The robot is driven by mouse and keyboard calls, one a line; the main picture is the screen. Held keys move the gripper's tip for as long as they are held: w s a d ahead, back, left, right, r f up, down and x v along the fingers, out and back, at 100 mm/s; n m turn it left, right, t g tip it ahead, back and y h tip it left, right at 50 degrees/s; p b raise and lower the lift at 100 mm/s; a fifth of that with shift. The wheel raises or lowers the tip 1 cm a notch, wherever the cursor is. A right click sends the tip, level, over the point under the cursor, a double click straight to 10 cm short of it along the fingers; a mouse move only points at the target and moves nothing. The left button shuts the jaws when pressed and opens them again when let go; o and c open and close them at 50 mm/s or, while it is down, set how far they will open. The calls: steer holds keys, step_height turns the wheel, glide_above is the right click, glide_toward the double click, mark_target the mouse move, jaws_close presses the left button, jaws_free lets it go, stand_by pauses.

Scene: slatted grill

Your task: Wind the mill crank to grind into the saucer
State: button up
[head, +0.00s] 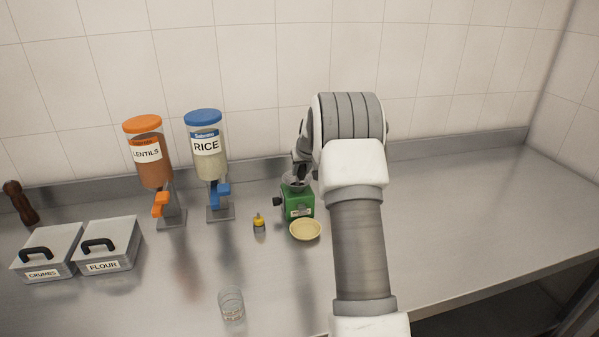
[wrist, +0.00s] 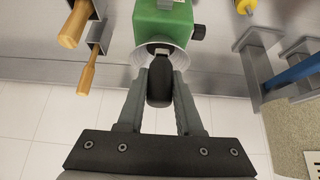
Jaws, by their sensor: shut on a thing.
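The green mill (head: 298,203) stands on the steel counter, left of my arm, with a dark knob on its left side. The cream saucer (head: 305,230) sits in front of the mill's foot; I cannot make out any grounds in it. In the wrist view the green body (wrist: 160,22) shows with a pale round hopper (wrist: 139,60) at its top. My gripper (wrist: 161,80) is shut on the dark crank knob (wrist: 159,90), above the hopper. In the head view my gripper (head: 301,165) is over the mill, and my arm partly hides it.
Lentils (head: 149,152) and rice (head: 207,146) dispensers stand left of the mill. A small yellow-topped item (head: 259,223) is nearer. A clear glass (head: 231,303) stands in front. Crumbs (head: 45,250) and flour (head: 108,244) boxes sit at left. Two wooden handles (wrist: 73,26) (wrist: 86,77) show in the wrist view. The right counter is clear.

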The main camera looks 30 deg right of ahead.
jaws_close()
steer(key=shift+w+a, duration=0.2)
steer(key=shift+a, duration=0.4)
steer(key=shift+w+a, duration=0.35)
steer(key=shift+a, duration=0.15)
steer(key=shift+w+a, duration=0.4)
steer(key=shift+w, duration=0.05)
